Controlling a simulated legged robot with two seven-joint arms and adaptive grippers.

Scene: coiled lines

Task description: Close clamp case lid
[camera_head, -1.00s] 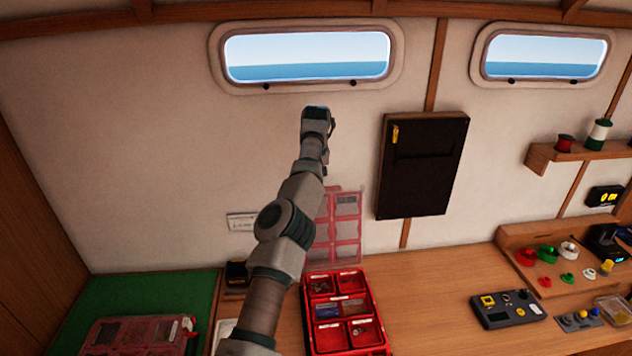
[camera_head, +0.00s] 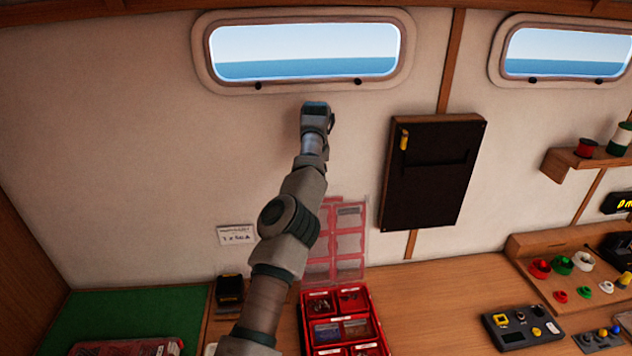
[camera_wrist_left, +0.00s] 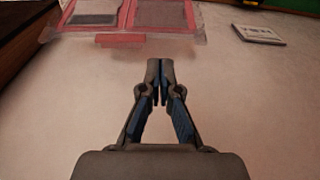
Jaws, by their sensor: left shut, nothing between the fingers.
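The clamp case is a red box (camera_head: 309,331) with several compartments of small parts, standing on the wooden bench. Its clear lid with red frames (camera_head: 350,242) stands open and upright at the back of the box, near the wall. My left arm reaches up in front of part of the lid. My left gripper (camera_head: 318,112) is high above the lid, close to the wall below the window. In the left wrist view its fingers (camera_wrist_left: 160,80) are shut and empty, and the lid's edge (camera_wrist_left: 120,41) shows beyond them, apart from the fingertips. My right gripper is not in view.
A dark wall panel (camera_head: 432,175) hangs right of the lid. A green mat (camera_head: 130,310) with another red case (camera_head: 125,347) lies at left. A black device (camera_head: 230,290) stands beside my arm. A control box (camera_head: 522,328) sits at right.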

